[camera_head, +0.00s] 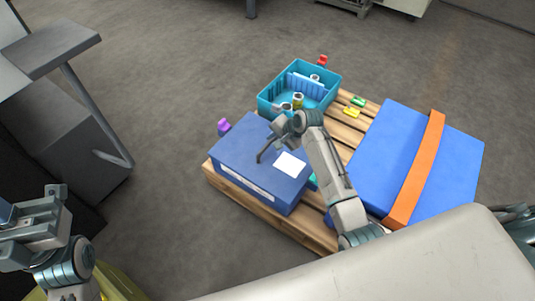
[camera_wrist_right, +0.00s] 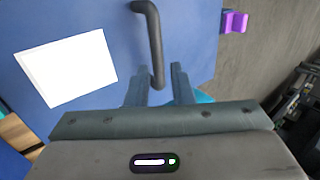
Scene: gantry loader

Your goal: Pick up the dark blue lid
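The dark blue lid (camera_head: 237,148) sits on top of a blue box on the pallet, with a white label (camera_head: 290,164) on it. Its dark bar handle (camera_head: 266,150) rises from the top and shows clearly in the right wrist view (camera_wrist_right: 153,35). My right gripper (camera_head: 277,135) is over the lid at the handle's far end. In the right wrist view its two fingers (camera_wrist_right: 160,86) are apart, with the handle's end between them and gaps on both sides. My left gripper (camera_head: 32,225) is at the lower left, away from the lid; its fingers are unclear.
A teal crate (camera_head: 269,99) with several cylinders stands behind the lid on the wooden pallet (camera_head: 325,236). A large blue box (camera_head: 377,165) with an orange strap (camera_head: 415,170) is at right. A purple block (camera_head: 223,127) is beside the lid; yellow (camera_head: 351,113) and green (camera_head: 358,101) blocks lie near the crate.

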